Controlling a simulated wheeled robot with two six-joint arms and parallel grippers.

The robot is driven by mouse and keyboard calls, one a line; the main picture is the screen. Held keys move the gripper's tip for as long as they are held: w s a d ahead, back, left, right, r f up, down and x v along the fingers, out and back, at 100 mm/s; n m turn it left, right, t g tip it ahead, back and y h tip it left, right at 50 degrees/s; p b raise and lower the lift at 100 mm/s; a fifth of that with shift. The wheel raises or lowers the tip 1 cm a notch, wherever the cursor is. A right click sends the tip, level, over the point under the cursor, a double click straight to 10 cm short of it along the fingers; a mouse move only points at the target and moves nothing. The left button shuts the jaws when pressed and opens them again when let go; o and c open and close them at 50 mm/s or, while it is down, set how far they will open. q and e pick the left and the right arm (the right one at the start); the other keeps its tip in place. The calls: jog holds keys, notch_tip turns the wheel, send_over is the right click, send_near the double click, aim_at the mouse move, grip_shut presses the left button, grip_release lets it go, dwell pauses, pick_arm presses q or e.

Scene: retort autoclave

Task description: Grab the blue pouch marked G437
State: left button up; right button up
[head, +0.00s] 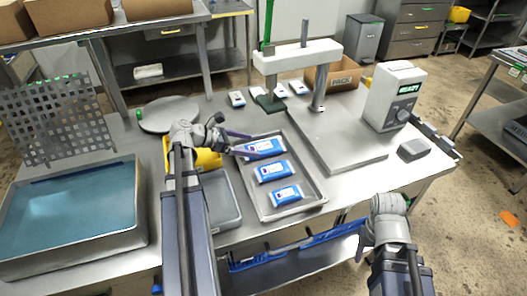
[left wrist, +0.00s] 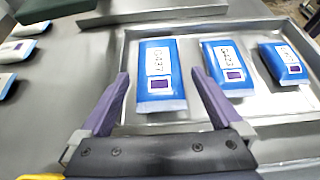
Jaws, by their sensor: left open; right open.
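Three blue pouches lie in a row in a shallow metal tray. The far pouch (head: 268,147) has a white label that appears to read G437, and it is the leftmost pouch in the left wrist view (left wrist: 160,75). The middle pouch (head: 272,171) has a different label, perhaps G423 (left wrist: 228,68). The near pouch (head: 286,195) has a label too small to read (left wrist: 285,63). My left gripper (head: 247,144) is open, its purple fingers spread on either side of the far pouch's near end, holding nothing. My right gripper (head: 362,243) is open and empty off the table's front edge.
The metal tray (head: 246,196) has a raised rim. A grey bin (head: 221,213) and a yellow container (head: 207,160) stand left of it. A press with a white head (head: 297,56) stands behind right.

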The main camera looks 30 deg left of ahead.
aim_at(257, 147)
pick_arm(q)
jog(key=shift+w+d+f+b, duration=0.15)
jog(key=shift+w+f+b, duration=0.05)
jog(key=shift+f+b, duration=0.15)
jog(key=b+x, duration=0.2)
jog(key=x, duration=0.2)
jog(key=shift+w+f, duration=0.15)
jog(key=shift+f, duration=0.05)
jog(key=shift+c, duration=0.2)
jog(key=c, duration=1.2)
